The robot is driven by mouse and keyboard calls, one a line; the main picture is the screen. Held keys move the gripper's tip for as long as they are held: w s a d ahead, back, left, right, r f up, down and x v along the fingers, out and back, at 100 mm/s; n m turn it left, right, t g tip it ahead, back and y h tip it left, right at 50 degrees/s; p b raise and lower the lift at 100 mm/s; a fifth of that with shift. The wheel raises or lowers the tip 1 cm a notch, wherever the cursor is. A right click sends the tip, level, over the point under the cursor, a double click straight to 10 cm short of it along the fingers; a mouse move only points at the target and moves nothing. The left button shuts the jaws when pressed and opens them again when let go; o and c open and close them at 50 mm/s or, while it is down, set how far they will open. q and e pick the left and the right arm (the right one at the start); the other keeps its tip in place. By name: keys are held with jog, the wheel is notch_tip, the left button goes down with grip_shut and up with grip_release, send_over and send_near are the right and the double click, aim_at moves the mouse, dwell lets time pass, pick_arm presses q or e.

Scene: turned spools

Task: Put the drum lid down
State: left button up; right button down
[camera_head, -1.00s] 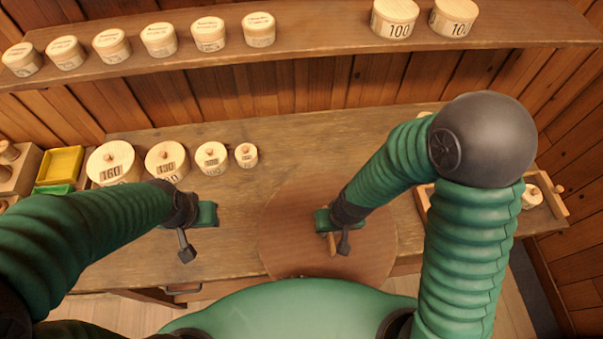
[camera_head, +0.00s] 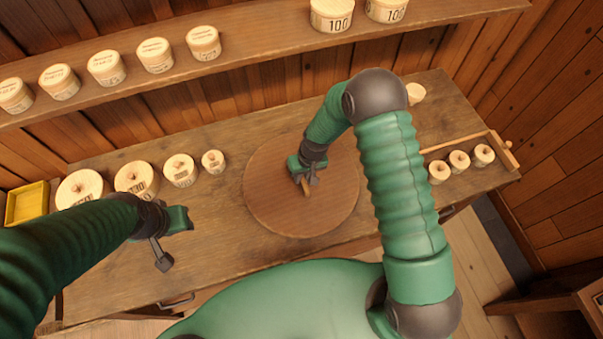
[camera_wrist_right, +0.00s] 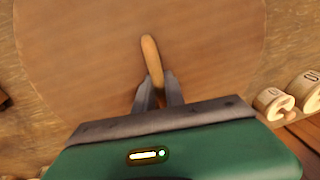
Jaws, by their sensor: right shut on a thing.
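The drum lid (camera_head: 270,210) is a large round brown wooden disc with a bar handle (camera_wrist_right: 151,58). It lies flat over the middle of the workbench; I cannot tell whether it touches the bench top. It fills much of the right wrist view (camera_wrist_right: 80,60). My right gripper (camera_head: 306,182) is above the disc's middle, with its fingers shut on the handle. The fingers hide part of the handle. My left gripper (camera_head: 172,240) hangs apart, left of the lid, near the bench's front; its jaw opening is unclear.
Several pale lidded drums (camera_head: 136,180) stand on the bench (camera_head: 225,235) left of the lid. A yellow tray (camera_head: 27,204) is at far left. A wooden tray (camera_head: 490,172) with small knobbed pieces (camera_head: 459,160) is at right. A shelf (camera_head: 250,50) with round boxes runs behind.

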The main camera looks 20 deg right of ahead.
jog(key=c, duration=1.4)
grip_release()
jog(key=shift+s+d+r, duration=0.1)
